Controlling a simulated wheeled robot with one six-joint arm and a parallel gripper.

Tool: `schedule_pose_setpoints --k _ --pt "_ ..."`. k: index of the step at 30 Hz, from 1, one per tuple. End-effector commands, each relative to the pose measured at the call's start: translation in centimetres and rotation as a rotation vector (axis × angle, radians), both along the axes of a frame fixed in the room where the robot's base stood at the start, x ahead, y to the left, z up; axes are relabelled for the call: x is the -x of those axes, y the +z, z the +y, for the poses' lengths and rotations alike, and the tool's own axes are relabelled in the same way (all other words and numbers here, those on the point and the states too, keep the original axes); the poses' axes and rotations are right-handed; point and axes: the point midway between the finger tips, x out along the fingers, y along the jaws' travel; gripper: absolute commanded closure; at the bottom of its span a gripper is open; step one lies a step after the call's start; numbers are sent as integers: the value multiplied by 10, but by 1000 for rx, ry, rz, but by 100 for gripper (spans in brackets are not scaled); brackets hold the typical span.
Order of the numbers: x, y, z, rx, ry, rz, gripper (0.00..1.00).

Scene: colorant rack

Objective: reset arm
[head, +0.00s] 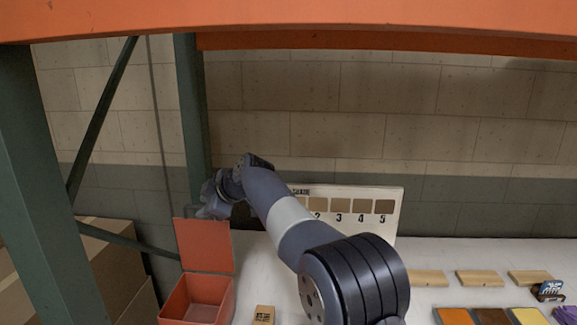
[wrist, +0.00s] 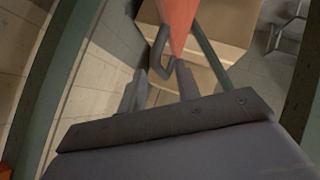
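My gripper (head: 210,203) is at the far left end of my arm, just above the raised lid of the red box. In the wrist view my gripper (wrist: 158,80) shows two grey fingers standing apart. A dark loop handle (wrist: 153,50) on the orange-red lid (wrist: 180,22) shows between and beyond the fingertips. I cannot tell whether a finger touches it. In the head view the lid (head: 204,246) stands upright at the back of the open red box (head: 214,290). My arm reaches across the middle of the picture.
A numbered swatch board (head: 390,225) leans at the wall, partly behind my arm. A small wooden block (head: 264,315) lies right of the box. Wooden blocks (head: 480,278) and coloured pieces (head: 492,316) lie at right. A green rack post (head: 190,120) rises close to my gripper. Cardboard boxes (head: 110,260) stand at left.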

Motion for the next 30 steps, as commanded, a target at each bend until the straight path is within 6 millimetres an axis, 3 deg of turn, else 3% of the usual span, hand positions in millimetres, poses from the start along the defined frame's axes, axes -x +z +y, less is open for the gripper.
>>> schedule_pose_setpoints --k 7,23,30 --pt "-12 -17 20 0 1 -1 68" --pt "-8 -17 19 2 -1 -21 68" --pt "-4 -14 8 22 -11 -12 68"
